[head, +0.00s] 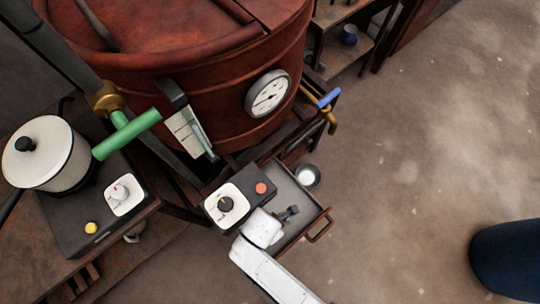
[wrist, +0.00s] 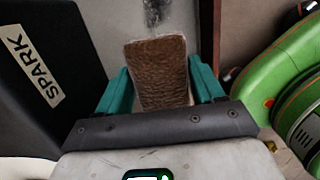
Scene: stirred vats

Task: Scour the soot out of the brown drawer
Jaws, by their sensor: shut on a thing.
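The brown drawer (head: 318,212) is pulled open below the vat, with a grey inside and a brown handle. In the wrist view my gripper (wrist: 158,76) has teal fingers shut on a brown, rough scouring pad (wrist: 160,62). A dark speckled soot smear (wrist: 156,12) shows on the pale grey surface just beyond the pad's far end. I cannot tell whether the pad touches the surface. The pad hides what lies under it.
A black box labelled SPARK (wrist: 38,68) stands close on the left, and a rounded green object (wrist: 290,100) on the right. A control box (head: 226,205) sits beside the drawer. A red-brown vat (head: 200,85) rises behind. Floor (head: 430,150) to the right is mostly clear.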

